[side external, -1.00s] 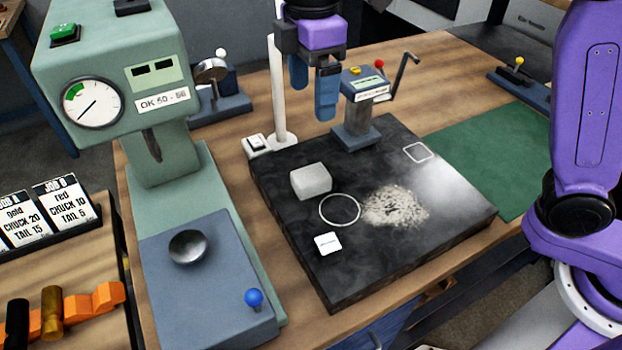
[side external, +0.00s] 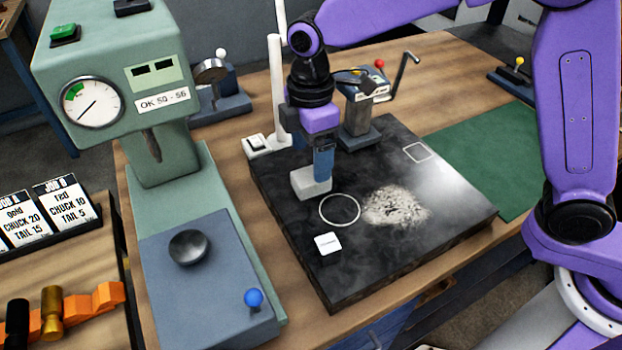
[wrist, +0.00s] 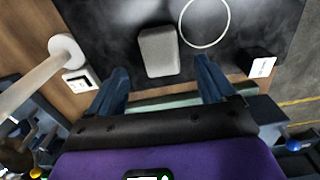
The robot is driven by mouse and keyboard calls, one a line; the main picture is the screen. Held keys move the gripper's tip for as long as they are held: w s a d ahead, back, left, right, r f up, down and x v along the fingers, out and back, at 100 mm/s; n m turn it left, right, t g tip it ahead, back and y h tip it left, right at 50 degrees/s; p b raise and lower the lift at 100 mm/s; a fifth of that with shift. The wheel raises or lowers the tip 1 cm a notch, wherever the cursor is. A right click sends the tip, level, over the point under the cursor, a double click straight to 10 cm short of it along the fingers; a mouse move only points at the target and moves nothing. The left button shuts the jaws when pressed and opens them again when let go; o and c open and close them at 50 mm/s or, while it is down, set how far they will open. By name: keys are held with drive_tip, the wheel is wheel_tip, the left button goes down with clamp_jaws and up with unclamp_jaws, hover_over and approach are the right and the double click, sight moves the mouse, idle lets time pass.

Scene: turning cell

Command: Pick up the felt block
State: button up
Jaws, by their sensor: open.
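The felt block (side external: 306,186) is a light grey block on the black slab, near its left side. In the wrist view the felt block (wrist: 158,52) lies ahead of the fingers and between their lines. My gripper (side external: 322,172) has come down at the block, and its blue fingers hide part of the block's upper right in the side view. In the wrist view my gripper (wrist: 162,80) is open, with a finger to each side and a gap to the block. I cannot tell whether a finger touches the block.
The black slab (side external: 370,270) carries a white ring outline (side external: 339,210), a pale dusty patch (side external: 395,206) and a small white-topped block (side external: 327,244). A white post (side external: 277,95) and a crank device (side external: 358,120) stand close behind my gripper. A green gauge machine (side external: 110,80) stands left.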

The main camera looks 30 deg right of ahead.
sight(311, 174)
wheel_tip(311, 174, down, 5)
idle(0.3)
drive_tip(key=c, duration=1.1)
